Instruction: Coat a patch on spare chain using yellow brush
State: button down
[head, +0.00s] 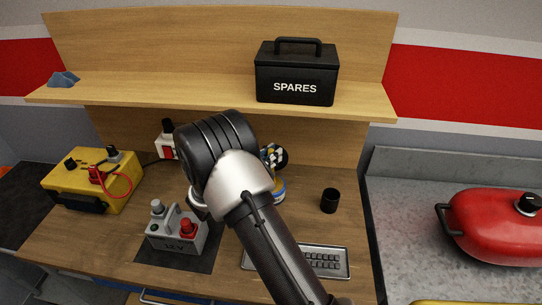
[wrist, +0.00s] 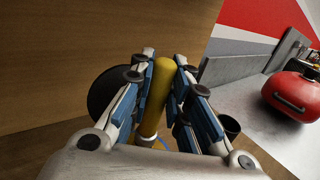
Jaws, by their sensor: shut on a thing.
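In the wrist view my gripper (wrist: 165,75) is shut on the yellow brush (wrist: 162,85), its handle between the blue finger pads. The brush's lower end runs down between the fingers, and its bristles cannot be made out. In the head view my arm hides the gripper and the brush. A shallow metal tray (head: 342,276) with rows of dark links lies at the bench front, partly behind my arm. It may hold the spare chain, but I cannot tell for sure. A blue and yellow tin (head: 280,190) shows partly behind my arm.
A black cup (head: 329,201) stands right of the tin. A black SPARES box (head: 297,75) sits on the shelf above.

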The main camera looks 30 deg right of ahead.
jog(key=shift+f, duration=0.1)
jog(key=shift+r+p, duration=2.45)
jog(key=shift+r, duration=1.15)
jog(key=shift+f, duration=0.1)
